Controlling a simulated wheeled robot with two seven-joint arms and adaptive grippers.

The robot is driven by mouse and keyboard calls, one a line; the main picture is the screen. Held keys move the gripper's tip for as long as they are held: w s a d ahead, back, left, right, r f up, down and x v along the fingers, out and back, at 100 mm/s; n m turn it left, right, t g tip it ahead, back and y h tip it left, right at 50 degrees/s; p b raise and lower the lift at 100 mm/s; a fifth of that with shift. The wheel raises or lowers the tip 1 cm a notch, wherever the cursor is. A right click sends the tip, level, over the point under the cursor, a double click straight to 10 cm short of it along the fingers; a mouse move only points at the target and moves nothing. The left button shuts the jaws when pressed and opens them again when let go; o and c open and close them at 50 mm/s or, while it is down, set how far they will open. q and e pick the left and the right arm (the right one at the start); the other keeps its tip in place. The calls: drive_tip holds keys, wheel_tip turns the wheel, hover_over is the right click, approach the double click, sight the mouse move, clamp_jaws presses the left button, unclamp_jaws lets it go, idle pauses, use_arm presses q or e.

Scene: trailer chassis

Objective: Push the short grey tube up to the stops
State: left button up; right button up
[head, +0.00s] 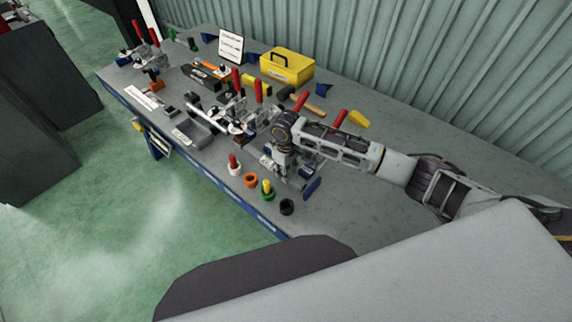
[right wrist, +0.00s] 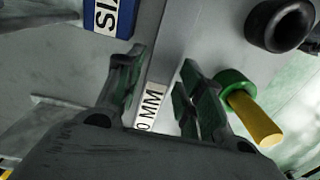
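In the right wrist view, a grey bar (right wrist: 165,65) with a white label reading "0 MM" runs between the fingers of my right gripper (right wrist: 163,62). It may be the short grey tube; its ends are hidden or out of frame. The fingers stand apart on either side of the label, with no clear contact. In the head view, my right gripper (head: 286,168) points down over the clamp fixture at the near part of the bench, and my wrist hides much of that spot. The stops cannot be made out. My left gripper is not in view.
Along the front edge stand a red peg (head: 233,162), an orange ring (head: 250,180), a yellow peg (head: 267,186) in a green ring and a black ring (head: 287,207). Red-handled clamps (head: 258,90) and a yellow toolbox (head: 287,66) stand further back.

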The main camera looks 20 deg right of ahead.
drive_tip(key=shift+f, duration=0.8)
drive_tip(key=shift+c, duration=0.4)
clamp_jaws()
drive_tip(key=shift+p, duration=0.6)
drive_tip(key=shift+s+d+p, duration=0.6)
drive_tip(key=shift+s+p, duration=0.3)
drive_tip(key=shift+p, duration=0.3)
idle(0.9)
drive_tip(key=shift+w+d, duration=0.2)
drive_tip(key=shift+d, duration=0.35)
idle(0.5)
